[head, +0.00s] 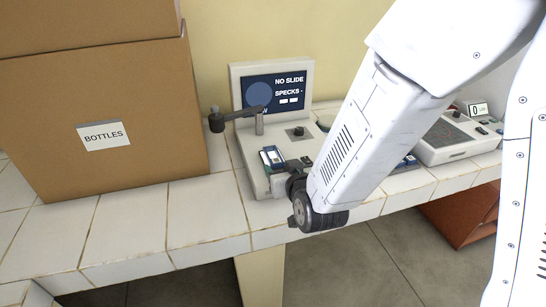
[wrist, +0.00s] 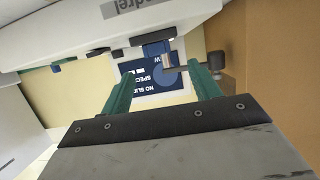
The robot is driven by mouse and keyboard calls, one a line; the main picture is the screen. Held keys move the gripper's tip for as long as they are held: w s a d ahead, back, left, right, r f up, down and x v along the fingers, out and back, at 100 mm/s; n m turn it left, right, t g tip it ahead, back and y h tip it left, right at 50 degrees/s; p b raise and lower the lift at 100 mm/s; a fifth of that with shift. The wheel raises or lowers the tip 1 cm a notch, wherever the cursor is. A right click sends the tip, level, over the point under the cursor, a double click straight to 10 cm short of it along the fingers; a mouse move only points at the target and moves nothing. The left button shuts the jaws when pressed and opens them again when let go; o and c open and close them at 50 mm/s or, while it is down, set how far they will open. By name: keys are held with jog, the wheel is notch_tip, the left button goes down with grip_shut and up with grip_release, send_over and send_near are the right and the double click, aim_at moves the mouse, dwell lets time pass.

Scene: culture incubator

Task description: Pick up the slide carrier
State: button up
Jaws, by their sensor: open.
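A small blue-and-white piece, which looks like the slide carrier (head: 271,157), sits on the front left of a white reader with a screen. In the wrist view, which is turned over, a blue block (wrist: 156,48) that may be the same piece shows just beyond and between the fingertips. My gripper (head: 290,178) is at the reader's front edge, close to that piece, and is partly hidden by my arm. In the wrist view my gripper (wrist: 160,76) has its two green fingers apart with nothing held between them.
The reader's screen (head: 289,80) reads "NO SLIDE". A lever with a round knob (head: 216,122) sticks out left above the reader. A cardboard box (head: 105,140) labelled BOTTLES stands at the left. Another white instrument (head: 450,150) is at the right. The tiled counter (head: 210,215) is clear in front.

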aim_at(273, 153)
jog(key=x, duration=0.7)
jog(key=shift+w+r, duration=0.1)
jog(key=shift+w, duration=0.35)
jog(key=c, duration=1.1)
jog(key=shift+r, duration=0.15)
jog(key=shift+c, duration=0.2)
